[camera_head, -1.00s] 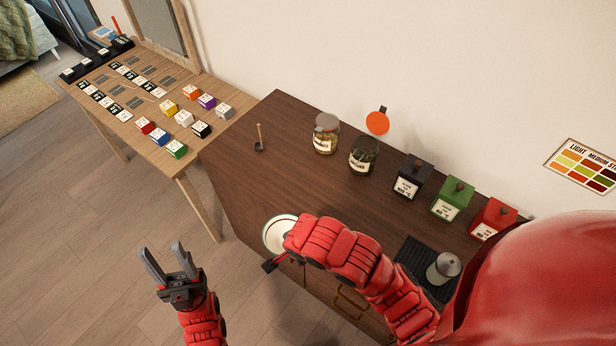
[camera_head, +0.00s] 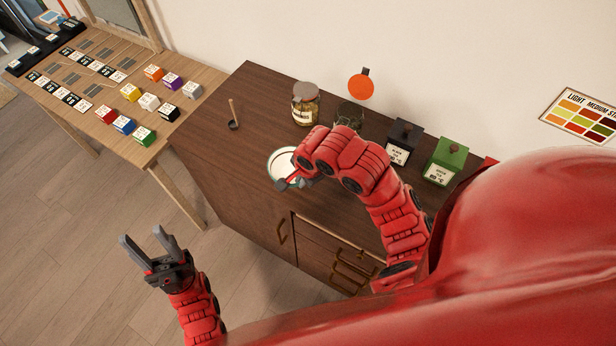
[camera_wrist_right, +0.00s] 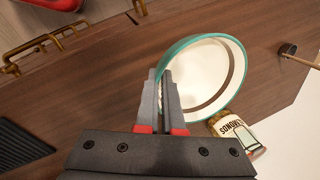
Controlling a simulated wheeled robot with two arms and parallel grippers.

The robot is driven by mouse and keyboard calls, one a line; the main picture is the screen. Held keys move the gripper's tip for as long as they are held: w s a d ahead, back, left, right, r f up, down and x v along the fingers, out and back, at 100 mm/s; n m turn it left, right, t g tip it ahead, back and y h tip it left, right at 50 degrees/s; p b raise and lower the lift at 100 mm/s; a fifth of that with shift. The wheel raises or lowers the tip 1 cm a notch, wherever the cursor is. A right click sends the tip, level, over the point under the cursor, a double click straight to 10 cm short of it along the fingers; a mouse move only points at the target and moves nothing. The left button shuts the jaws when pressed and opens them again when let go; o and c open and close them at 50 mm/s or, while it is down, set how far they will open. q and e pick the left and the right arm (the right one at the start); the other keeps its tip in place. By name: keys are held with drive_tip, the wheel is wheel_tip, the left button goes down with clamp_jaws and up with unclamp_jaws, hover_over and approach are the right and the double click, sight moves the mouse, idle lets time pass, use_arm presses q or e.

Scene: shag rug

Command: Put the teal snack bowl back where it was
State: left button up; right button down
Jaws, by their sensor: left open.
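The teal snack bowl (camera_head: 282,168) is a round bowl with a pale inside. It is over the dark brown cabinet top (camera_head: 215,165), near its front edge. In the right wrist view its teal rim and white inside (camera_wrist_right: 212,72) show just beyond my fingers. My right gripper (camera_wrist_right: 162,85) is shut on the rim; in the head view my right arm (camera_head: 345,160) partly covers the bowl. I cannot tell whether the bowl touches the top. My left gripper (camera_head: 143,245) is open and empty, in front of the cabinet above the floor.
A small ladle (camera_head: 233,122), a labelled jar (camera_head: 305,108) and a darker jar (camera_head: 350,115) stand behind the bowl. Black (camera_head: 400,148) and green (camera_head: 443,165) boxes stand to the right. A light wooden table (camera_head: 190,113) with coloured blocks is at left.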

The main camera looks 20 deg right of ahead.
drive_tip(key=w+d, duration=0.1)
drive_tip(key=d, duration=0.1)
drive_tip(key=w+d, duration=0.1)
drive_tip(key=shift+w+f, duration=0.25)
drive_tip(key=shift+w, duration=0.05)
wheel_tip(320, 180, down, 2)
drive_tip(key=shift+s+f+p, duration=0.15)
drive_tip(key=shift+f+p, duration=0.1)
drive_tip(key=shift+p, duration=0.6)
drive_tip(key=shift+f, duration=0.5)
drive_tip(key=c, duration=1.1)
unclamp_jaws()
drive_tip(key=shift+f, duration=0.1)
drive_tip(key=shift+o, duration=0.2)
